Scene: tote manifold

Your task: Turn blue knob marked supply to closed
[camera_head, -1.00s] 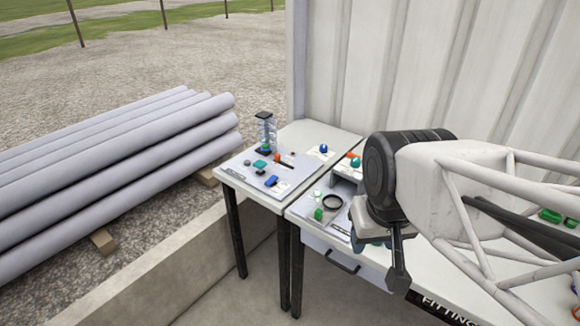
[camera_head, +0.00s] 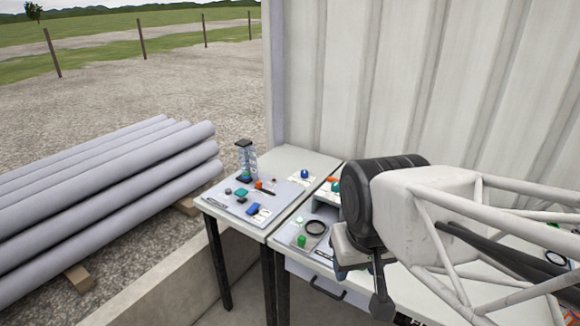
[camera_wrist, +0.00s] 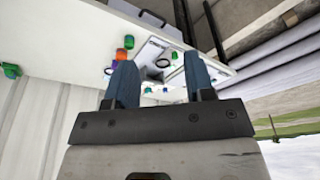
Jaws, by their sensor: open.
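A blue block-shaped handle (camera_head: 253,209) sits near the front of that panel. The label lettering is too small to read, so I cannot tell which blue part is marked supply. My gripper (camera_wrist: 158,64) is open and empty in the wrist view, its two blue-grey fingers well apart. It is over the right-hand table, to the right of the left-hand panel and touching no knob that I can see. My arm hides part of the right-hand table.
The left-hand panel (camera_head: 237,214) also carries a clear column with a dark cap (camera_head: 245,158), a green part (camera_head: 241,191) and an orange-tipped lever (camera_head: 262,187). A green knob (camera_head: 301,240) and a dark ring (camera_head: 315,227) are on the right-hand table. A corrugated wall (camera_head: 400,80) stands behind.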

